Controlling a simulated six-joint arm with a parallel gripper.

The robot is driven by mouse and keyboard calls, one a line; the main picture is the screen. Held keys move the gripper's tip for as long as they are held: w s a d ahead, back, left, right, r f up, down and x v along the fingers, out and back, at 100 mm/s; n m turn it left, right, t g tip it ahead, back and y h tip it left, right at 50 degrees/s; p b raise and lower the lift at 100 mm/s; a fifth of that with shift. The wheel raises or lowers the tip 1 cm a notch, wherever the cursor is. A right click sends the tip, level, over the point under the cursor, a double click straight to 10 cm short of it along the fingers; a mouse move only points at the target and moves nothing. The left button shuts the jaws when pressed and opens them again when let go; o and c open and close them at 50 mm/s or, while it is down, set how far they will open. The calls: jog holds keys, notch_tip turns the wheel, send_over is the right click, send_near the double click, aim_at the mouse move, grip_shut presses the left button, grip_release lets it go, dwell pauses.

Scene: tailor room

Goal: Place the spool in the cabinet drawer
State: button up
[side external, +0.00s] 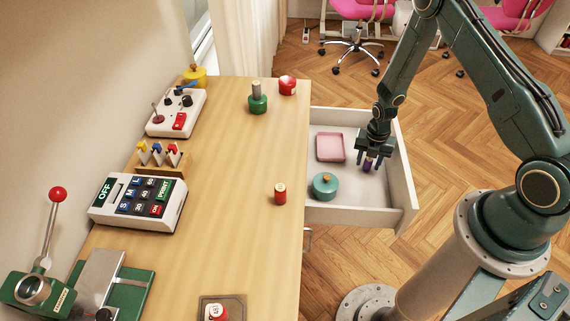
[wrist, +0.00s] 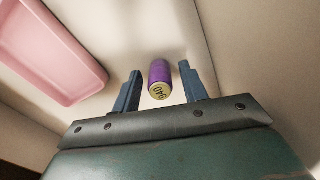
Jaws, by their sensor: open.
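A purple spool (side external: 368,164) with a pale end marked with a number stands or rests inside the open white cabinet drawer (side external: 400,184). In the wrist view the spool (wrist: 160,80) lies between my two fingers with a gap on each side. My gripper (side external: 372,157) is over the right part of the drawer, open, fingers pointing down around the spool. The wrist view also shows my gripper (wrist: 158,88) open. Whether the spool touches the drawer floor is hard to tell.
The drawer also holds a pink tray (side external: 331,147) and a teal lidded pot (side external: 325,186).

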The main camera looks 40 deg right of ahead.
notch_tip(320, 180, up, 12)
dwell(0.8)
dwell(0.5)
jog(key=s+a+r+m+t, duration=0.15)
jog(key=r+m, duration=0.25)
jog(key=r, duration=0.4)
jog(key=a+r+m, duration=0.3)
jog(key=r, duration=0.4)
jog(key=s+a+r+m+t, duration=0.1)
jog(key=a+r+m, duration=0.25)
jog(key=r, duration=0.45)
jog(key=s+a+r+m+t, duration=0.1)
jog(key=s+a+r+m, duration=0.1)
jog(key=s+r+m, duration=0.3)
jog(key=s+a+r+m+t, duration=0.2)
jog(key=s+r+m, duration=0.4)
jog(key=s, duration=0.5)
jog(key=shift+s+a+r+m, duration=0.35)
jog(key=shift+a+m, duration=0.45)
jog(key=shift+m, duration=0.45)
